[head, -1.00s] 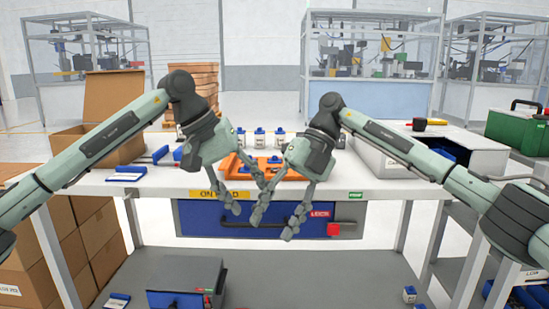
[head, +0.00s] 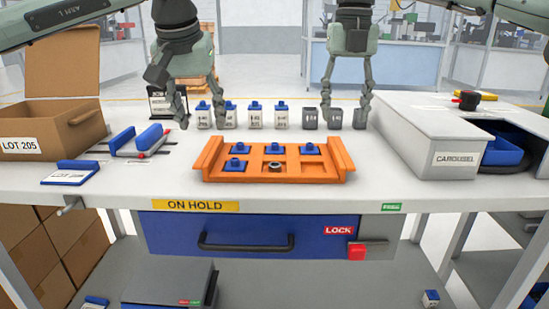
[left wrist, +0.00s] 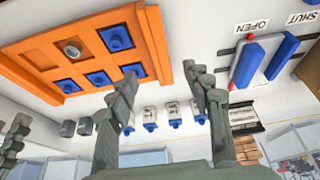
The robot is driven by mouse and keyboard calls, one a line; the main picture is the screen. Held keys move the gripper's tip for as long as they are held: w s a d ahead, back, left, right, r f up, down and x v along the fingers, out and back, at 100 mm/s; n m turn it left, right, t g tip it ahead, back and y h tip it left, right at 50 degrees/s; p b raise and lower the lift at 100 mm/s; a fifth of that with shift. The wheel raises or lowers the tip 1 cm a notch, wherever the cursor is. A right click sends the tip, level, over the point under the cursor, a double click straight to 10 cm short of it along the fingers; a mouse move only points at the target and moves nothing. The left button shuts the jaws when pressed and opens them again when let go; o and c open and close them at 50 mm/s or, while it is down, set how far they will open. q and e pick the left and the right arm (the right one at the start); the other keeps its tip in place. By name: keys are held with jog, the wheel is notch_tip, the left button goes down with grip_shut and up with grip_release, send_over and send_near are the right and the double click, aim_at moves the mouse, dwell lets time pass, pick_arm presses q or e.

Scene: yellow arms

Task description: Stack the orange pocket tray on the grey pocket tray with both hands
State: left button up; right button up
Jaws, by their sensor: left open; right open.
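The orange pocket tray (head: 343,158) lies flat on the white bench, with raised walls at its left and right ends. Several of its pockets hold blue pieces and one holds a grey round piece (head: 273,166); the front right pocket looks empty. It also shows in the left wrist view (left wrist: 157,42). My left gripper (head: 198,112) is open and empty above the bench, behind the tray's left end. In the left wrist view its fingers (left wrist: 161,72) are spread with nothing between them. My right gripper (head: 345,102) is open and empty behind the tray's right end. I cannot identify a grey pocket tray.
White blocks with blue tops (head: 254,117) and grey blocks (head: 309,119) stand in a row behind the tray. A cardboard box (head: 60,128) and blue-handled fixture (head: 148,138) are at left; the carousel housing (head: 440,137) is at right. A blue drawer (head: 250,222) sits below the bench.

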aim_at(340, 150)
pick_arm(q)
jog(key=x, duration=0.8)
pick_arm(e)
notch_tip(340, 150, down, 8)
jog(key=shift+w, duration=0.1)
pick_arm(q)
grip_shut()
pick_arm(e)
grip_shut()
pick_arm(q)
jog(key=shift+r, duration=0.1)
pick_arm(e)
jog(key=shift+r, duration=0.1)
